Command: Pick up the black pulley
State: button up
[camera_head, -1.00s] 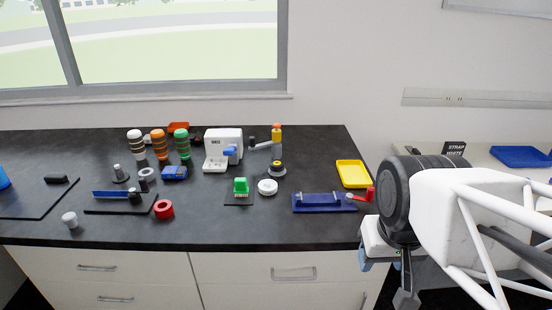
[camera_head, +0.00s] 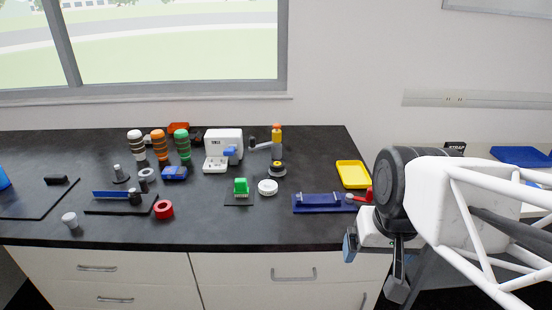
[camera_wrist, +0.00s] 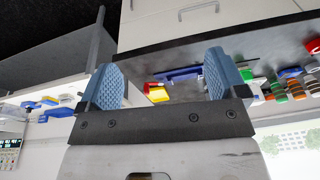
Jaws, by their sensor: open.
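I cannot tell for sure which thing is the black pulley. A small round black-and-yellow piece (camera_head: 278,169) stands on the dark worktop (camera_head: 330,230), right of the white machine. A dark cylinder (camera_head: 135,197) stands by the blue bar, and a small black piece (camera_head: 57,180) lies on the mat at far left. My gripper (camera_head: 373,268) is off the front right of the worktop, apart from all of these. In the wrist view my gripper (camera_wrist: 163,80) shows two blue ridged pads wide apart with nothing between them.
A yellow tray (camera_head: 353,174), a red-handled piece (camera_head: 363,194) and a blue fixture (camera_head: 322,203) are closest to my gripper. A white machine (camera_head: 222,149) and several coloured stacks stand behind. The front right worktop is clear.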

jog(key=w+a+m+g+y, duration=0.1)
jog(key=w+a+m+y, duration=0.35)
jog(key=w, duration=0.95)
jog(key=m+t+y, duration=0.5)
jog(key=m+y, duration=0.2)
jog(key=m, duration=1.1)
send_near(279, 164)
jog(key=x, duration=0.2)
jog(key=shift+w+a+f, duration=0.2)
jog(key=shift+w+f, duration=0.1)
jog(key=shift+f, duration=0.05)
jog(key=shift+a, duration=0.1)
jog(key=shift+x, duration=1.2)
jog(key=shift+a, duration=0.1)
jog(key=shift+x, duration=2.55)
jog(key=shift+s+a+r, duration=0.1)
